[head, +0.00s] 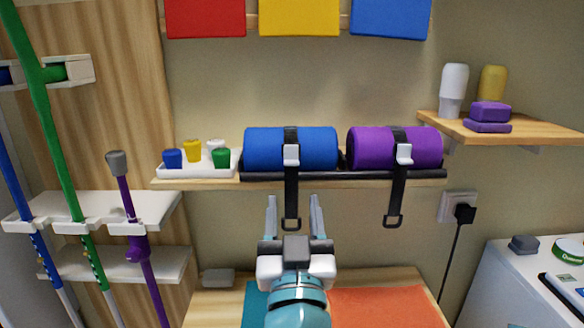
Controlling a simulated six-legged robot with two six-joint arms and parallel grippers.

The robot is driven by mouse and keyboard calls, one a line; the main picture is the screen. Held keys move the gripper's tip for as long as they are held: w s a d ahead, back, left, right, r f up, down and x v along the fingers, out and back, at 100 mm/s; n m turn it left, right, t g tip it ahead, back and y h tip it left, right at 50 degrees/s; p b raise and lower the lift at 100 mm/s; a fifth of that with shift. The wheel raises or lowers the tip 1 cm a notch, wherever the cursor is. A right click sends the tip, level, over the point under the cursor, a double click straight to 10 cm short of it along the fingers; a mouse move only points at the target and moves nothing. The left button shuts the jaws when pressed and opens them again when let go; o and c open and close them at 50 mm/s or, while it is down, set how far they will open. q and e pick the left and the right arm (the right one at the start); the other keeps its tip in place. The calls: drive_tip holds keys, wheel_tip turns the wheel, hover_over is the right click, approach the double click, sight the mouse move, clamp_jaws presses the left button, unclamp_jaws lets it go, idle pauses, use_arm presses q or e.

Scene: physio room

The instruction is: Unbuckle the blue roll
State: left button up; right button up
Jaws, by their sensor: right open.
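The blue roll (262,149) lies on its side in a black cradle (262,177) on the wall shelf. A black strap (291,188) passes over its middle, with a white buckle (291,155) on the front. The strap's tail hangs below the shelf and ends in a dark ring (291,224). My right gripper (293,207) points up in front of the hanging tail, its two fingers apart on either side of it in the picture. I cannot tell how far in front of the strap the fingers are. My left gripper is not in view.
A purple roll (368,149) with its own strap and buckle lies to the right. A white tray (198,170) with several small cups stands left. Poles (135,220) stand in a rack at left. A right shelf (530,129) holds bottles and purple blocks.

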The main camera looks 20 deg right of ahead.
sight(291, 156)
drive_tip(key=p+x, duration=0.1)
drive_tip(key=x, duration=0.7)
